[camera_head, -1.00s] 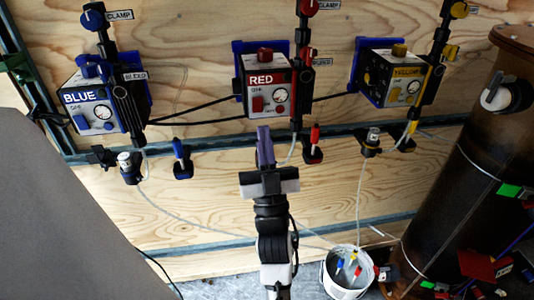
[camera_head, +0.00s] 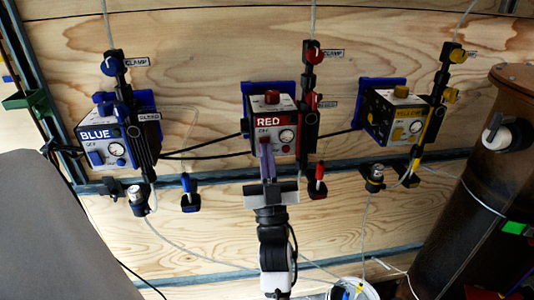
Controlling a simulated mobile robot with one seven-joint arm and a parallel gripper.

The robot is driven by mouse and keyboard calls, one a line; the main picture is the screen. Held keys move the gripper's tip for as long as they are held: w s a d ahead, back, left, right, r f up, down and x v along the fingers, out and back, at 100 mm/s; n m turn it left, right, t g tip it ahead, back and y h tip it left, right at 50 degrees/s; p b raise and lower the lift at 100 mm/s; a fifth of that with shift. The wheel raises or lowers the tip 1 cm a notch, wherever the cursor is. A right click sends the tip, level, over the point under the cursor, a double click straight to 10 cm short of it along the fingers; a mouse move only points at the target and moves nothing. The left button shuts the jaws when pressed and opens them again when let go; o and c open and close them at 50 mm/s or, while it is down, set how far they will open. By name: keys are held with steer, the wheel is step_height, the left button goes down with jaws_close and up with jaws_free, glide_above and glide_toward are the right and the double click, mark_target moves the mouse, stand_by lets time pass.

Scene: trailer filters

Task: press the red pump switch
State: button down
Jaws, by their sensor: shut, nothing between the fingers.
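The red pump box (camera_head: 286,118), labelled RED, is mounted on the wooden wall at the middle of the head view. Its front has a round gauge (camera_head: 287,135), and a red knob (camera_head: 272,97) stands on top. My gripper (camera_head: 266,146) points up at the box with its purple fingers shut together and empty. The fingertips overlap the lower left of the box's front, where they hide the red switch. I cannot tell whether they touch it.
A blue pump box (camera_head: 98,135) is at the left and a yellow one (camera_head: 398,118) at the right. A red-handled valve (camera_head: 318,180) sits just right of my gripper. A brown tank (camera_head: 490,190) fills the right edge. A white bucket (camera_head: 352,290) is at the bottom.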

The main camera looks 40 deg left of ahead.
steer(key=shift+d+f+b, duration=0.1)
steer(key=shift+f+b, duration=0.15)
steer(key=shift+b, duration=0.25)
steer(key=b+v, duration=0.5)
steer(key=v, duration=0.8)
steer(key=shift+s+d+b, duration=0.2)
steer(key=shift+s+b, duration=0.05)
steer(key=shift+b, duration=0.15)
steer(key=shift+r, duration=0.15)
